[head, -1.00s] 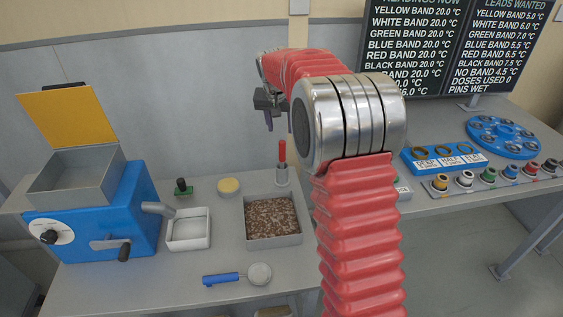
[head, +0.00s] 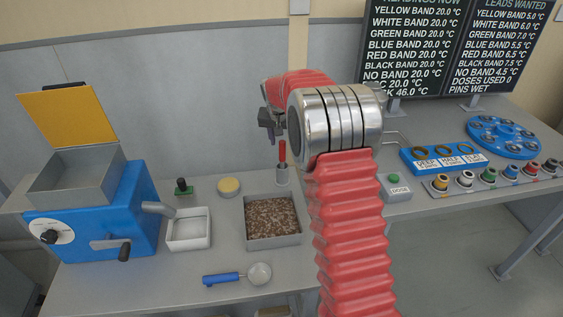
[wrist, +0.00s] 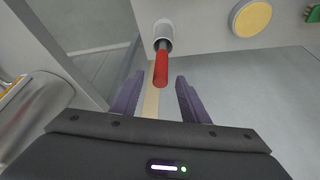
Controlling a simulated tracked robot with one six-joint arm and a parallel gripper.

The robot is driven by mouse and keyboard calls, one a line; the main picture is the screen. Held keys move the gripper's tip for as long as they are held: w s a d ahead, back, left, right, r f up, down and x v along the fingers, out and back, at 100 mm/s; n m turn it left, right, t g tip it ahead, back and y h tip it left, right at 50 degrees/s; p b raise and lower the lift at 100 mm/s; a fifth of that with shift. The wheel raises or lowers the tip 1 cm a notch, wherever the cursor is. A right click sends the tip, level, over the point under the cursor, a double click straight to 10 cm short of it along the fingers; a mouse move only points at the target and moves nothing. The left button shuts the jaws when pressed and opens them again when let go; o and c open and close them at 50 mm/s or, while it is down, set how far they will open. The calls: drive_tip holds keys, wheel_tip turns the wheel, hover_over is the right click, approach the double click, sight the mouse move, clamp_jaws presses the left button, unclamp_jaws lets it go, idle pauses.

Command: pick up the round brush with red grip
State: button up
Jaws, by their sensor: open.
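The round brush with red grip (head: 282,152) stands upright in a small grey cup (head: 281,175) at the back of the bench, behind the tray of brown grains. In the wrist view the red grip (wrist: 161,70) points towards me, its lower end in the cup (wrist: 163,32). My gripper (head: 271,134) is above and just left of the brush top in the head view. In the wrist view my gripper (wrist: 157,92) is open, its two purple fingers apart, with the red grip ahead between their lines. Nothing is held. The brush's bristles are hidden in the cup.
The tray of brown grains (head: 274,241), a white tray (head: 188,242), a yellow-topped round tin (head: 228,187) and a green-knobbed piece (head: 182,188) stand nearby. A blue mill (head: 130,225) is at left. A blue-handled scoop (head: 225,278) lies in front.

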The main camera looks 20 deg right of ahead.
sight(282, 147)
drive_tip(key=shift+x, duration=2.6)
drive_tip(key=shift+a, duration=0.1)
drive_tip(key=shift+c, duration=0.6)
clamp_jaws()
